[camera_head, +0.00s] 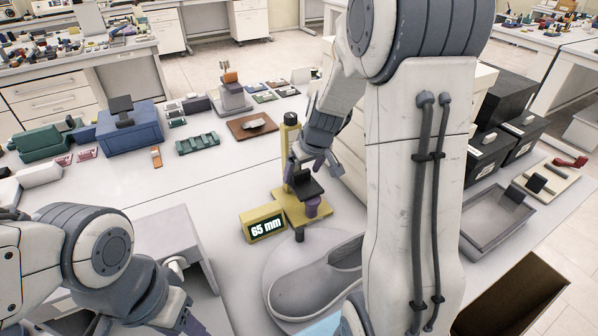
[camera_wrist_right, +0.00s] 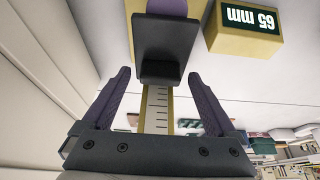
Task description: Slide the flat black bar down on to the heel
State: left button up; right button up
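A yellow height gauge (camera_head: 286,209) stands on the table, with an upright ruled post and a display (camera_head: 265,228) reading 65 mm. The flat black bar (camera_head: 308,186) sticks out from the post above a purple heel (camera_head: 312,208); I cannot tell whether they touch. In the right wrist view the bar (camera_wrist_right: 168,38) and its dark block (camera_wrist_right: 160,73) lie ahead, beyond the fingertips. My right gripper (camera_head: 308,167) is open at the post, its purple fingers (camera_wrist_right: 162,75) either side of the ruled scale, apart from the bar. My left gripper is mostly cut off at the bottom left.
A grey shoe-shaped piece (camera_head: 310,285) lies in front of the gauge, partly behind my right arm. A blue box (camera_head: 130,130), a green rack (camera_head: 197,143) and a brown board (camera_head: 252,126) are farther back. A grey tray (camera_head: 497,222) is at right.

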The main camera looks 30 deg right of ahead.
aim_at(310, 192)
jog(key=v, duration=1)
jog(key=shift+r, duration=0.25)
